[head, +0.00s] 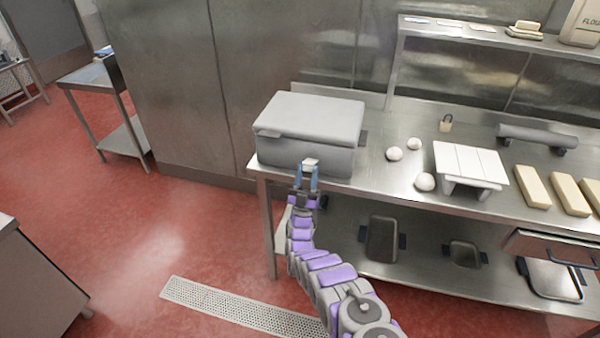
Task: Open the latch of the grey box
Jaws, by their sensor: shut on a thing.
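The grey box (306,112) stands on the left end of the steel table, with its lid down. A small light latch (311,162) shows on the middle of its front face. My gripper (307,170) is at the front of the box, its two blue fingers pointing up at the latch. The fingers are shut on the latch, one on each side of it. The lower part of the box front is partly hidden behind my fingers.
White dough balls (394,154), a small white stand (469,164), a padlock (446,123) and pale blocks (532,186) lie to the right on the steel table (390,183). A shelf (480,39) rises behind.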

